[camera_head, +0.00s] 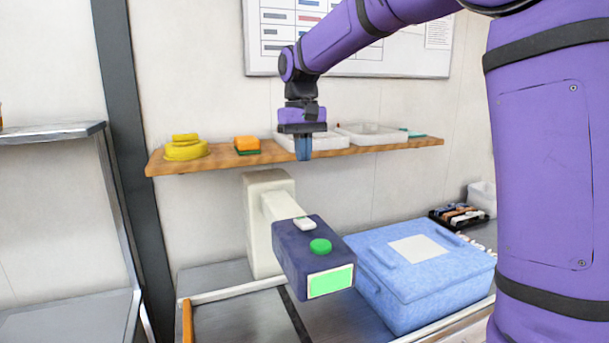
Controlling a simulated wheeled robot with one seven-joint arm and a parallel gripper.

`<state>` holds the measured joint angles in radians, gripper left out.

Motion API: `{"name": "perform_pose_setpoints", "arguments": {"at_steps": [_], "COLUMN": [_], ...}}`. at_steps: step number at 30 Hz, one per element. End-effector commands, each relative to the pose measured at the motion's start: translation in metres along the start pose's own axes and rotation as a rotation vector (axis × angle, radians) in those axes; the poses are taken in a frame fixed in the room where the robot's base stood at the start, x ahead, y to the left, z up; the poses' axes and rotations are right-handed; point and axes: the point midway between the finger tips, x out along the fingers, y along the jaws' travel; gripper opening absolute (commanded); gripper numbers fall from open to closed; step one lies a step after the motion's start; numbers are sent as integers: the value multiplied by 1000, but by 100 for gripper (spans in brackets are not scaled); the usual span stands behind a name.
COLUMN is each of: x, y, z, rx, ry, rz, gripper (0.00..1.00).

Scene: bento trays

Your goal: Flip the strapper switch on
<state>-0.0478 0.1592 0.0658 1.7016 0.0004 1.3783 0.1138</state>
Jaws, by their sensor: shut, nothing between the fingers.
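The strapper stands on the grey metal counter, with a cream column (262,235) and a dark blue box-shaped head (290,262) reaching forward. On the head's top are a small white switch-like piece (304,223) and a round green button (320,246). The front face carries a lit green panel (331,281). I cannot tell which way the white piece is set. My gripper (304,158) points down with its fingers shut and empty. In the picture it is above the white piece and in front of the shelf, apart from the strapper.
A wooden shelf (200,162) behind my gripper holds a yellow stack (185,148), an orange and green sponge (247,145) and white trays (370,133). A blue lidded box (425,284) stands right of the strapper head. A dark rack (458,216) sits at the back right.

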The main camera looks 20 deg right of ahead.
Motion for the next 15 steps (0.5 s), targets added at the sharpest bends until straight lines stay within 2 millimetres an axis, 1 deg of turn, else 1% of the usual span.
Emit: {"name": "perform_pose_setpoints", "arguments": {"at_steps": [1,3,6,15], "x": [-6,-13,-18,-20], "y": [0,0,0,0], "z": [-1,-2,-2,-2], "rx": [0,0,0,0], "ry": [1,1,0,-1], "rz": [0,0,0,0], "gripper": [0,0,0,0]}}
